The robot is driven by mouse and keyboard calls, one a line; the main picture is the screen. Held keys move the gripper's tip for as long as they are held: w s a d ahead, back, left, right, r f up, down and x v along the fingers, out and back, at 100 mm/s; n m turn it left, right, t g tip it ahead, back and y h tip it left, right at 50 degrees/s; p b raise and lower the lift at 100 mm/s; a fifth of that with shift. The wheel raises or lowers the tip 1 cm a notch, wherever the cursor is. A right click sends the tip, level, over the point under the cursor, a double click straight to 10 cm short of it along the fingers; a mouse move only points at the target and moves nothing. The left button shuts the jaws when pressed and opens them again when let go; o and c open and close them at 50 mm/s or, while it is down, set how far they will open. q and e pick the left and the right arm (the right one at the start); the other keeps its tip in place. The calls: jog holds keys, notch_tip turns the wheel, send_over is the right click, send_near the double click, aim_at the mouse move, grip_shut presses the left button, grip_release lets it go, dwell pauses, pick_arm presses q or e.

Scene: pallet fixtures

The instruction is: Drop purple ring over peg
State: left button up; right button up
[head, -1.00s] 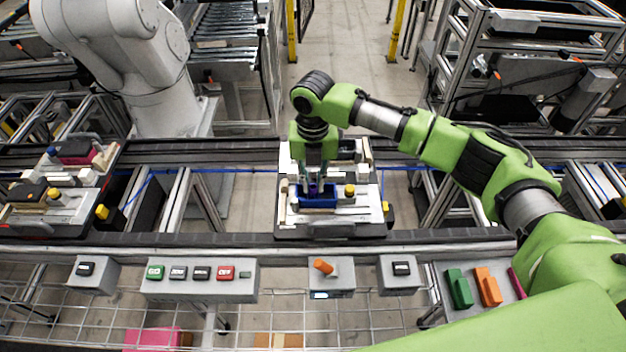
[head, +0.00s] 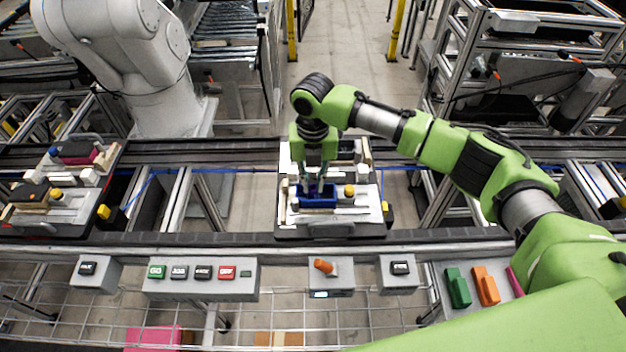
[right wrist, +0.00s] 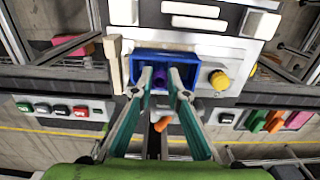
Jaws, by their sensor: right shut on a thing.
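My right gripper (head: 318,190) reaches down over the blue bin (head: 331,203) on the pallet fixture. In the right wrist view, the fingertips of the right gripper (right wrist: 161,76) are inside the outline of the blue bin (right wrist: 194,58). The gripper is shut on the purple ring (right wrist: 160,79), of which only a small part shows between the fingertips. I cannot make out a peg for certain; the fingers cover part of the bin's inside. My left gripper is not in view.
A yellow knob (right wrist: 218,79) stands just right of the bin on the pallet fixture (head: 368,219). A button box (head: 200,279) and an orange-handled switch box (head: 332,281) stand in front of the conveyor. Another loaded fixture (head: 50,215) stands at the left.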

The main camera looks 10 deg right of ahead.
jog(key=shift+f, duration=0.45)
dwell(0.6)
jog(key=o, duration=0.4)
jog(key=shift+r, duration=0.2)
jog(key=shift+r+p, duration=1.35)
jog(key=shift+p, duration=0.35)
jog(key=o, duration=0.6)
